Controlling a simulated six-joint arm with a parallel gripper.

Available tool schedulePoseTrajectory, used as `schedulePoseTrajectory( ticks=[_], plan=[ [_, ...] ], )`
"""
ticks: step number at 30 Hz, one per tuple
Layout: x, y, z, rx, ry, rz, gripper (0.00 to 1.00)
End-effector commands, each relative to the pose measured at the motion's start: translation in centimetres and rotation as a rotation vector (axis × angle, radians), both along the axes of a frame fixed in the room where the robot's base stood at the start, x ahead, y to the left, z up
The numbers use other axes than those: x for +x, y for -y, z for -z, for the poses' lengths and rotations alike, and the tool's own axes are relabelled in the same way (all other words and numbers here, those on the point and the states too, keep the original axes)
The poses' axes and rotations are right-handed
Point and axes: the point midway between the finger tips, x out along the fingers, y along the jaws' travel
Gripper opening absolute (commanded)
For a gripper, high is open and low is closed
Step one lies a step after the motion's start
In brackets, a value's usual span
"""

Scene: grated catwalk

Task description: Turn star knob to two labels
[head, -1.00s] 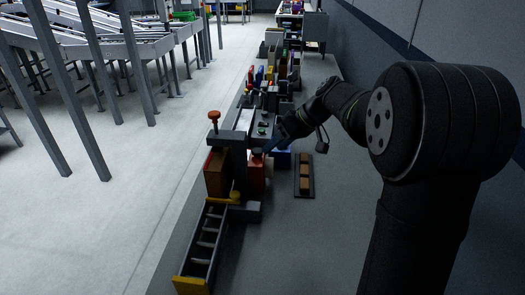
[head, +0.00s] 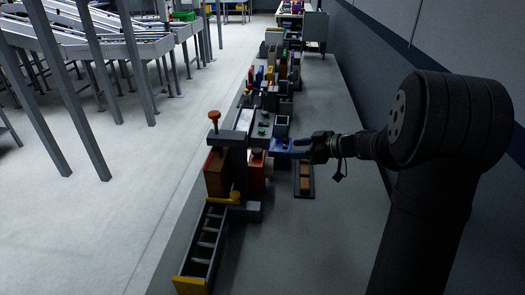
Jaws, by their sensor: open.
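A red box (head: 256,179) with a dark knob (head: 256,154) on its top stands left of my gripper. A blue box (head: 279,154) stands just behind and right of it, with a small dark shape on top. I cannot tell for sure which is the star knob, and no labels are readable at this size. My gripper (head: 298,148) is open and empty, reaching in from the right with its fingers pointing left. Its fingertips are beside the blue box's right edge; I cannot tell whether they touch it. The gripper is apart from the red box's knob.
An orange-red knob on a stem (head: 214,117) rises from a dark fixture at the left. A dark tray (head: 304,193) with brown blocks lies below my gripper. A yellow-ended chute (head: 204,249) is at the front. Several fixtures crowd the bench behind; its right side is clear.

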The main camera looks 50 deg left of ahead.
Motion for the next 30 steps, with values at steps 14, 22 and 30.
schedulePoseTrajectory(
  ticks=[14,22,30],
  plan=[
    [-3.7,-8.7,4.0,-0.002,-0.002,-0.003,0.54],
    [-4.6,-10.9,4.9,-0.002,-0.001,-0.001,0.54],
    [-4.7,-11.1,5.0,-0.001,-0.001,-0.001,0.54]
  ],
)
